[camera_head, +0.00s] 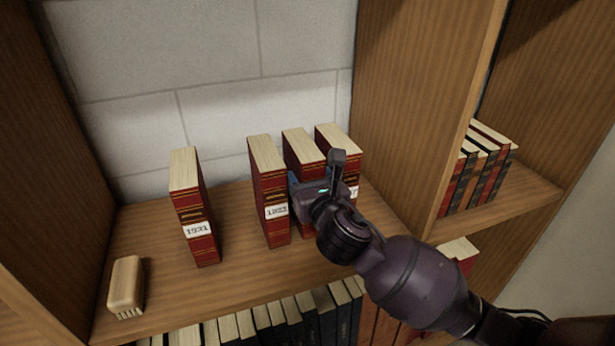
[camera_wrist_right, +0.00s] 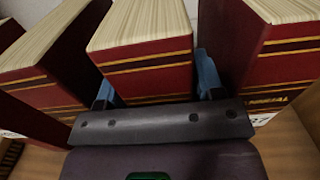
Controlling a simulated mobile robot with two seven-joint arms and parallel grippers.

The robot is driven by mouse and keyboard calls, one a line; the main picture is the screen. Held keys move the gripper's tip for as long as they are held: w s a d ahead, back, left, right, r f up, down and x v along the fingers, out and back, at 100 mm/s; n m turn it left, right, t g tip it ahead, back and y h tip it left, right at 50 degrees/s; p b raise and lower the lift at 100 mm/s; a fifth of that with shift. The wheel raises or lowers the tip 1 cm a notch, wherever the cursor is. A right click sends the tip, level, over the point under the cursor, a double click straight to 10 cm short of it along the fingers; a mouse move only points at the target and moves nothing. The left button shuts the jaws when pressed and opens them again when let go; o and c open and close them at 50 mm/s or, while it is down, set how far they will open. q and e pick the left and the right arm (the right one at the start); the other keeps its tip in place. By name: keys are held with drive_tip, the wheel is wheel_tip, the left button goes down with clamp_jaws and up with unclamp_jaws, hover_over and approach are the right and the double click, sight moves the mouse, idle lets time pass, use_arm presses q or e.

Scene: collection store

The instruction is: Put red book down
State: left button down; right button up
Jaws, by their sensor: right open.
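Several red books with cream pages stand upright on the wooden shelf (camera_head: 232,262). One labelled 1921 (camera_head: 195,215) stands apart at the left. Another red book (camera_head: 268,190) stands left of my right gripper (camera_head: 316,178). The red book at my gripper (camera_head: 303,146) is partly hidden by it; a further red book (camera_head: 338,138) is on its right. In the right wrist view, the gripper's blue fingers are open, one on each side of the middle red book (camera_wrist_right: 145,60). I cannot tell whether they touch it. My left gripper is not in view.
A small wooden block-like object (camera_head: 126,285) lies at the shelf's front left. An upright wooden divider (camera_head: 395,120) closes the right side; more books (camera_head: 475,170) stand beyond it. Dark books (camera_head: 300,320) fill the shelf below. A gap lies between the left books.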

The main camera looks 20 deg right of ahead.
drive_tip(key=s, duration=1.1)
drive_tip(key=shift+s+d, duration=0.2)
drive_tip(key=s+d+f+m+g+h, duration=0.2)
drive_tip(key=s+d+f+m+g, duration=0.3)
drive_tip(key=m, duration=0.5)
drive_tip(key=s+d+f+m+g+h, duration=0.1)
drive_tip(key=s+d+f+m+g, duration=0.25)
drive_tip(key=f+m, duration=0.55)
drive_tip(key=s+d+f+m+g+y, duration=0.1)
drive_tip(key=s+f+m+g, duration=0.15)
drive_tip(key=s+m, duration=0.55)
drive_tip(key=s+d+f+m+g, duration=0.1)
drive_tip(key=s+f+m+g, duration=0.15)
drive_tip(key=s+m, duration=0.5)
drive_tip(key=w+f+t+y, duration=0.1)
drive_tip(key=w+f+t, duration=0.6)
drive_tip(key=w+f, duration=0.2)
drive_tip(key=shift+w+a+f+m, duration=0.15)
drive_tip(key=shift+f+m, duration=0.3)
drive_tip(key=shift+f, duration=0.15)
